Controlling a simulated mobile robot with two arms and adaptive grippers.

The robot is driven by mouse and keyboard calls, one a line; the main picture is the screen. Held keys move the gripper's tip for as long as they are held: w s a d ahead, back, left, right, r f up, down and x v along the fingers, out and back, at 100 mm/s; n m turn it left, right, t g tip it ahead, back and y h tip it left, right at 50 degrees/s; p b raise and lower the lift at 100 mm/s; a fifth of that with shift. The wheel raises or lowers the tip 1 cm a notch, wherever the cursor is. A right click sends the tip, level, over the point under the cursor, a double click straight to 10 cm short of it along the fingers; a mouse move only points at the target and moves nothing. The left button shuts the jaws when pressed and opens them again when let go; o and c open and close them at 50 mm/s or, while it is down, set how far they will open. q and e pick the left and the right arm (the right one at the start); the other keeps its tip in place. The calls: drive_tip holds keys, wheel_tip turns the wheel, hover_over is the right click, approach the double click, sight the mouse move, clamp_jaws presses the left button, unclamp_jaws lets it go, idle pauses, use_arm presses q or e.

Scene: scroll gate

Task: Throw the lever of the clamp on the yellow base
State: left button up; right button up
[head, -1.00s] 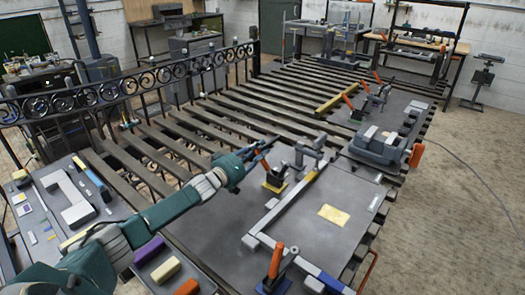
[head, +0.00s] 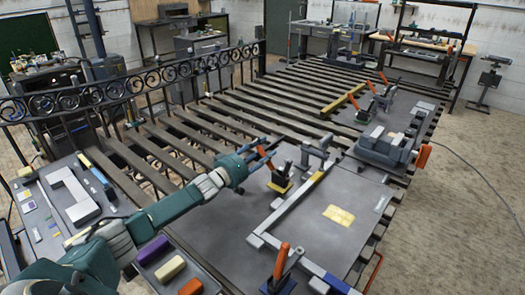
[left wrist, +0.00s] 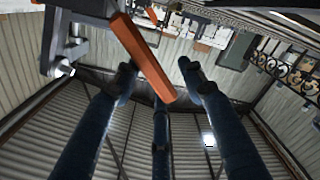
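The clamp (head: 281,174) on the yellow base (head: 279,188) stands upright on the grey plate in the middle of the head view. Its orange lever (head: 266,157) leans up toward the left. My left gripper (head: 256,152) is at the lever, coming from the left. In the left wrist view the orange lever (left wrist: 145,58) runs slantwise between the spread fingers of the left gripper (left wrist: 158,72), closer to the left finger. The fingers are open; I cannot tell if one touches the lever. My right gripper is not in view.
A second clamp with an orange lever (head: 281,262) stands at the plate's near edge. Further clamps (head: 380,95) stand at the back right. A grey bar (head: 290,208) crosses the plate beside a yellow patch (head: 339,215). A black scroll gate (head: 130,85) lies behind my left arm.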

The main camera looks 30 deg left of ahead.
use_arm(q)
drive_tip(key=shift+s+a+f, duration=0.1)
drive_tip(key=shift+s, duration=0.5)
drive_tip(key=s+a, duration=0.1)
drive_tip(key=s, duration=0.9)
drive_tip(key=shift+s+a, duration=0.3)
drive_tip(key=shift+s, duration=0.05)
drive_tip(key=shift+r, duration=0.2)
